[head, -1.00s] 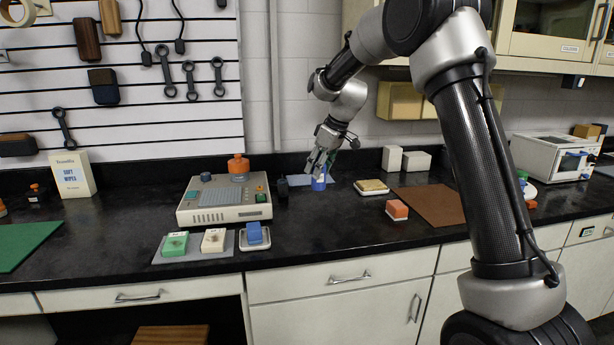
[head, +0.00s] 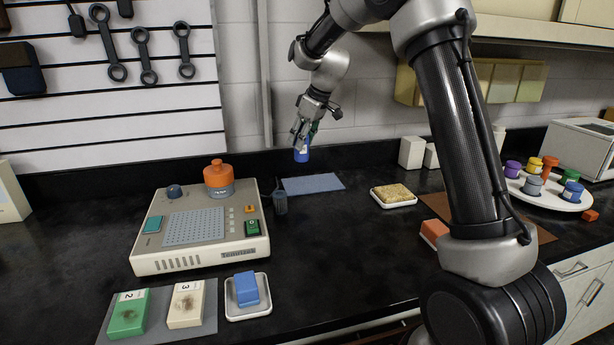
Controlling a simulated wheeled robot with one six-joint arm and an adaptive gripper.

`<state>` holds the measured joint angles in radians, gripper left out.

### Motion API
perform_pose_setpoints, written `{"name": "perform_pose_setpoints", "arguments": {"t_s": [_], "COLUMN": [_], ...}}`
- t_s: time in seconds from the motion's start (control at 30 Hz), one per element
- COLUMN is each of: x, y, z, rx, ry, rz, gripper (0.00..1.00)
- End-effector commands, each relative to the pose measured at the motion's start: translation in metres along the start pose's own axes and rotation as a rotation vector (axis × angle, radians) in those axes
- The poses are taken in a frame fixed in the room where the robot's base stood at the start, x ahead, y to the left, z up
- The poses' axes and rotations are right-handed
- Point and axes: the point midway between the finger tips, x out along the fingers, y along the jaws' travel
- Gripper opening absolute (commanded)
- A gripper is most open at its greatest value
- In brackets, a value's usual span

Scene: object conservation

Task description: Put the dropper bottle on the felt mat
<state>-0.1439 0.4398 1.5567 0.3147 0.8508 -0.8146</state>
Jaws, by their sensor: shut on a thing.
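My gripper (head: 302,132) is shut on a small blue bottle (head: 302,154) with a white label, which looks like the dropper bottle. It hangs roughly upright above the counter, near the back wall; the fingers hide its top. Below it a flat blue-grey cloth (head: 313,184) lies on the counter. A brown mat (head: 520,232) lies at the right, partly hidden by my arm. A grey mat (head: 205,322) lies at the front left under two blocks. I cannot tell which of these is the felt mat.
A sponge on a white dish (head: 394,204) lies right of the cloth. A white turntable (head: 548,200) holds several coloured jars. The front-middle counter is clear.

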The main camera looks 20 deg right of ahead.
Motion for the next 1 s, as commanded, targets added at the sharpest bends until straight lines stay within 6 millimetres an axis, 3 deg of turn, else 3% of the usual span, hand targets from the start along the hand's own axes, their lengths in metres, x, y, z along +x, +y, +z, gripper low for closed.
{"name": "perform_pose_setpoints", "arguments": {"t_s": [0.2, 0.63, 1.0], "x": [0.037, 0.086, 0.093], "y": [0.0, 0.0, 0.0], "z": [0.016, 0.036, 0.039], "rx": [0.002, 0.002, 0.0], "ry": [-0.003, -0.003, -0.001], "rz": [-0.003, -0.002, -0.001], "gripper": [0.14, 0.14, 0.14]}}
